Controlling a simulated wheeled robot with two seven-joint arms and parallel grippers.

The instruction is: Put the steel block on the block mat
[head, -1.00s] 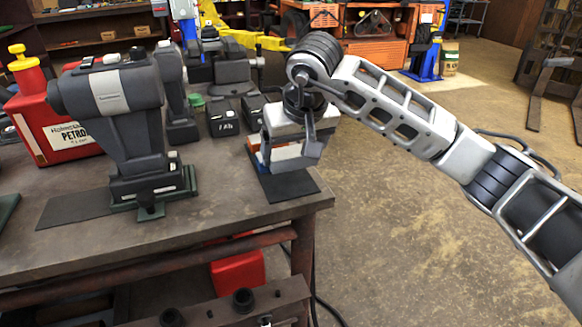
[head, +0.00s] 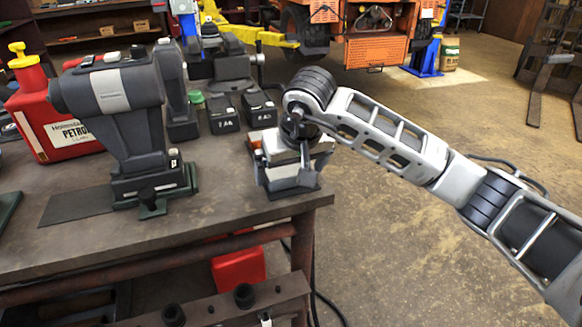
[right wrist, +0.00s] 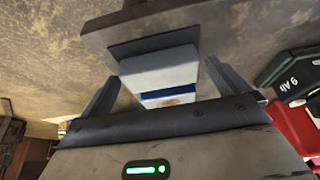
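The steel block (right wrist: 160,70) is a pale grey piece with a blue stripe on the face nearest the wrist camera. My left gripper is out of view.
The bench (head: 225,215) ends just right of the mat. A grey-black machine (head: 130,120) stands to the left, with a red petrol can (head: 55,125) behind it. Dark battery-like packs (head: 240,112) stand behind the mat. Open floor lies to the right.

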